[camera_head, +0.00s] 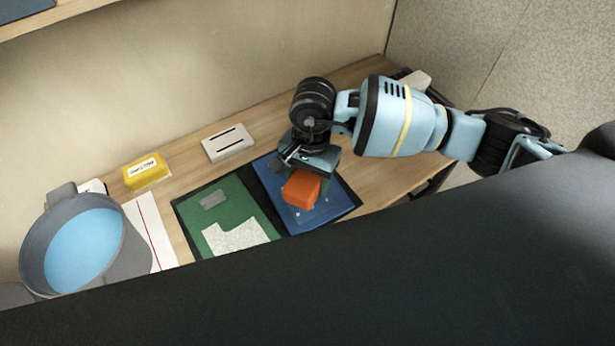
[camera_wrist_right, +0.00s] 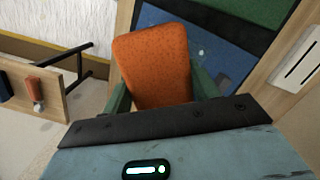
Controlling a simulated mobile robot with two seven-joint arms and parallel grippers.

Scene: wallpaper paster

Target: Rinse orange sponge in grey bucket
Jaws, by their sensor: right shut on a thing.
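The orange sponge (camera_head: 301,189) is in the grip of my right gripper (camera_head: 312,177), above the blue panel at the middle of the table. In the right wrist view the sponge (camera_wrist_right: 155,62) sits between the two green fingers (camera_wrist_right: 160,100), which are shut on it. The grey bucket (camera_head: 137,252) stands at the far left in the head view and holds light blue water (camera_head: 85,250). The sponge is well to the right of the bucket. My left gripper is not in view.
A folder-like board with a green panel (camera_head: 256,205) and a blue panel (camera_head: 335,207) lies on the wooden table (camera_head: 375,185).

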